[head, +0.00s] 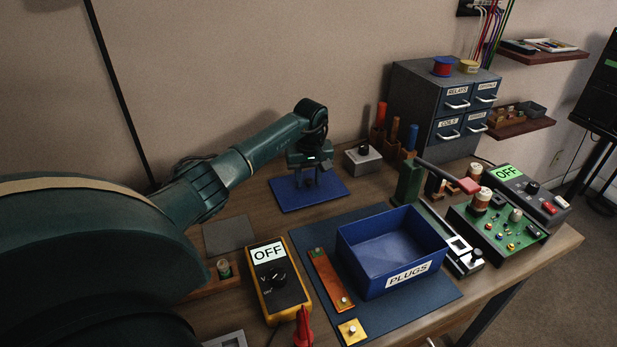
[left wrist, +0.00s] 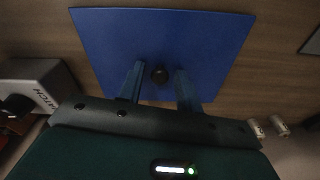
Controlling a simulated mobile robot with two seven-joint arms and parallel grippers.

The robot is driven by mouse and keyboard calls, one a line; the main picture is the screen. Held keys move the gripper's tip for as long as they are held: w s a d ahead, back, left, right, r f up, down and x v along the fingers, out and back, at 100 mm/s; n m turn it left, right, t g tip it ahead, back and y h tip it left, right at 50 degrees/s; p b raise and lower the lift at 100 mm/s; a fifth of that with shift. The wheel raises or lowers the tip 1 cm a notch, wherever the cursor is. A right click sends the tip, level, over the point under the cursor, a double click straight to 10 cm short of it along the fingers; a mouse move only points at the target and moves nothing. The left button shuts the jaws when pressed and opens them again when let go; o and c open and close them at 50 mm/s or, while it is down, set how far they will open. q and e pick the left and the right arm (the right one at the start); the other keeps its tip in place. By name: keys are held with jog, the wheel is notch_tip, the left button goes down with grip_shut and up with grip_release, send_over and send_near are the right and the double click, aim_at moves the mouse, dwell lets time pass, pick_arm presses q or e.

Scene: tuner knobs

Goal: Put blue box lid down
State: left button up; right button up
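A flat blue lid (head: 333,192) lies on the wooden table in the head view. In the left wrist view the lid (left wrist: 165,28) has a small dark knob (left wrist: 159,74) on it. My left gripper (head: 306,182) points down over the lid. Its two fingers (left wrist: 159,88) are apart, one on each side of the knob, with a gap visible on both sides. The open blue box (head: 390,270) labelled PLUGS stands on a dark blue mat (head: 385,317), right of the lid, with its top uncovered. My right gripper is not in view.
A grey box with a black knob (head: 362,160) stands close behind the lid. A yellow meter reading OFF (head: 277,287) is in front. A dark green stand (head: 408,182) rises behind the blue box. Drawers (head: 440,105) and a green circuit board (head: 500,235) are at the right.

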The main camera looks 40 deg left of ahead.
aim_at(310, 191)
pick_arm(q)
jog(key=shift+o, duration=0.3)
jog(key=shift+r, duration=0.4)
notch_tip(310, 191, up, 11)
jog(key=s+d, duration=0.1)
jog(key=shift+r, duration=0.2)
jog(key=shift+d, duration=0.1)
